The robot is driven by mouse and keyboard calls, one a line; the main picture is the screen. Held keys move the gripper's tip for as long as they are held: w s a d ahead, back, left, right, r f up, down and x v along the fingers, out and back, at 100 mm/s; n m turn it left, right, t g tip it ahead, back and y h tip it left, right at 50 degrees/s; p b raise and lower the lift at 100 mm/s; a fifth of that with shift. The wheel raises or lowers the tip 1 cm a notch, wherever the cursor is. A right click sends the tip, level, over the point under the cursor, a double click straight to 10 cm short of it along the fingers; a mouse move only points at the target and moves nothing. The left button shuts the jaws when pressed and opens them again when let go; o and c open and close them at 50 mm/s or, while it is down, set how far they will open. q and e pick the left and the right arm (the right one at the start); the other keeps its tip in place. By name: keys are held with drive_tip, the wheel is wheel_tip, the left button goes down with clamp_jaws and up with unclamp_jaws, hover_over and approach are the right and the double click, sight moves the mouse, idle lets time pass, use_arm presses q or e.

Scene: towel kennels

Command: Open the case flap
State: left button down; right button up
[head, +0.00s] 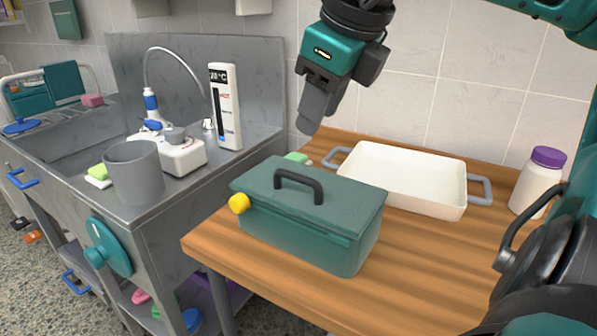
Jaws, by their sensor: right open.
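The case is a dark green box (308,228) with a black handle on top of its flat lid flap (345,203). It stands at the left front of the wooden table, and its flap is down. A yellow knob (239,203) sits at the left corner of the case, near the lid's edge. My right gripper (311,116) hangs above and behind the case, pointing down, apart from it. It is open and empty, seen nearly side-on so the gap between its fingers hardly shows. My left gripper is not in view.
A white tray (385,187) with grey handles stands behind the case. A white bottle with a purple cap (538,182) is at the right. A metal sink counter with a grey cup (134,175) and a thermometer (226,106) is at the left. The wooden table's front right is bare.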

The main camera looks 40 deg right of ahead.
sight(299, 178)
drive_tip(key=b+x, duration=0.1)
drive_tip(key=x, duration=1.1)
drive_tip(key=shift+f+b, duration=0.1)
drive_tip(key=shift+b, duration=0.2)
clamp_jaws()
